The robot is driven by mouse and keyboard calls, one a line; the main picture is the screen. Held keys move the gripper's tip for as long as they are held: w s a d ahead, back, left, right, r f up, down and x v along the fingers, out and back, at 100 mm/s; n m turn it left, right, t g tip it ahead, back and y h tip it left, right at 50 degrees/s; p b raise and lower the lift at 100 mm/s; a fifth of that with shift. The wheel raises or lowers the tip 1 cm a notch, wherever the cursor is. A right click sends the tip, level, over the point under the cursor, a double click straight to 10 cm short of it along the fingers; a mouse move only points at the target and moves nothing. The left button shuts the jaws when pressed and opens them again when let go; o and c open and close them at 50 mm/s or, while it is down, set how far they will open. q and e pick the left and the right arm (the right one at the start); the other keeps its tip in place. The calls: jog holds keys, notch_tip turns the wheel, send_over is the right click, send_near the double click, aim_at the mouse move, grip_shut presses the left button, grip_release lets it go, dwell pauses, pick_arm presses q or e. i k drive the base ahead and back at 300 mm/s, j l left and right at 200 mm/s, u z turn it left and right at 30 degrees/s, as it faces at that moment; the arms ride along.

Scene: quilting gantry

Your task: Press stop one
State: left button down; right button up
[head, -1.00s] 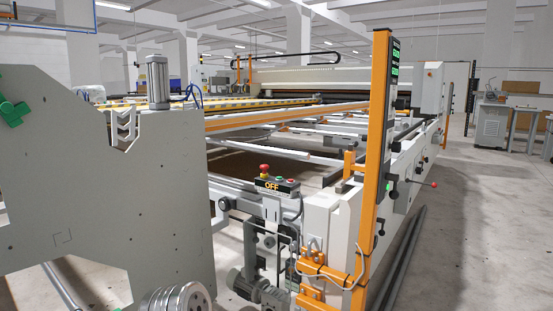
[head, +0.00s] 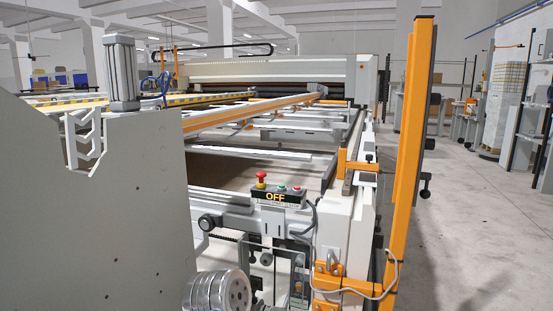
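A small control box (head: 268,204) sits on the machine's front corner in the head view. It carries a red mushroom button (head: 261,179) on its left top, a smaller red button (head: 281,187) and a green button (head: 296,188). Its front label reads "OFF" in yellow. Neither of my grippers shows in the head view, so nothing of mine touches the box.
A large grey panel (head: 90,210) fills the left foreground. An orange post (head: 408,160) stands right of the control box, with a grey cable (head: 345,292) at its foot. The quilting gantry (head: 265,70) stretches behind. Open concrete floor (head: 480,230) lies to the right.

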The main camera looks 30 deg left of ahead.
aim_at(260, 175)
jog(key=i+j+z, duration=0.25)
jog(key=j, duration=0.2)
jog(key=j+z, duration=0.25)
jog(key=j, duration=0.2)
jog(key=j+z, duration=0.2)
jog(key=j, duration=0.3)
jog(key=i, duration=0.1)
